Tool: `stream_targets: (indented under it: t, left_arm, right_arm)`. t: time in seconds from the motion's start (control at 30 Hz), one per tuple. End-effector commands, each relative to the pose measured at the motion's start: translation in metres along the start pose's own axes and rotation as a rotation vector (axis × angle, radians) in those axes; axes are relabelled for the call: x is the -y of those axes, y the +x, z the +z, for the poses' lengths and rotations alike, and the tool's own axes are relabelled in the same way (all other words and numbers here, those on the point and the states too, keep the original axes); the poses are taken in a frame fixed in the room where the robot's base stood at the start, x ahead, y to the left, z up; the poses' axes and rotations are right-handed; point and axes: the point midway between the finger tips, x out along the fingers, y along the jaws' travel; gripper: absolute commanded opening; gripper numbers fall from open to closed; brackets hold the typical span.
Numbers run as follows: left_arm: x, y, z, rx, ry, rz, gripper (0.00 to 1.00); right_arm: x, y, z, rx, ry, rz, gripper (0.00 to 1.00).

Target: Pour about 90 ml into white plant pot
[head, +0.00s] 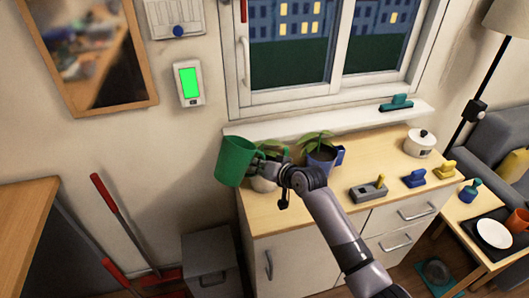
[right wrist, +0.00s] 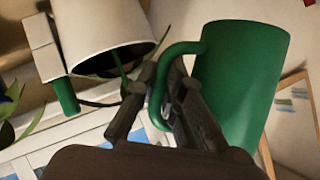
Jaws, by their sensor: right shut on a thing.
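A green mug (head: 235,163) is in my right gripper (head: 268,162), held by its handle above the left end of the wooden-topped cabinet. The mug is tilted a little; its inside and contents are not visible. In the right wrist view the gripper (right wrist: 172,95) is shut on the handle of the green mug (right wrist: 240,80). The white plant pot (head: 262,184) stands on the cabinet just below and behind the gripper, partly hidden by it. In the right wrist view the white pot (right wrist: 105,32) shows dark soil and green leaves, apart from the mug. My left gripper is not in view.
A blue pot (head: 322,163) with a plant stands close to the right of the white pot. A grey block (head: 369,189), a blue item (head: 414,179) and a white lidded pot (head: 420,142) are farther right on the cabinet (head: 285,218). The window sill (head: 340,119) is behind.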

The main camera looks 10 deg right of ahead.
Motion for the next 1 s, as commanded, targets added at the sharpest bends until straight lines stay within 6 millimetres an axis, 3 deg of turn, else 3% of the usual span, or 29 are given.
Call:
stream_targets:
  t: [0.1,0.4,1.0]
  left_arm:
    - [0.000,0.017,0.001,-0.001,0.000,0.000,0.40]
    - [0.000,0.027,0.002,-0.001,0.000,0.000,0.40]
    - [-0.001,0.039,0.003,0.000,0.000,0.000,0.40]
  right_arm:
    - [-0.005,0.002,-0.004,0.024,0.091,-0.041,0.00]
    - [0.003,0.000,0.000,0.086,0.251,-0.108,0.00]
    - [0.006,0.001,0.007,0.128,0.370,-0.162,0.00]
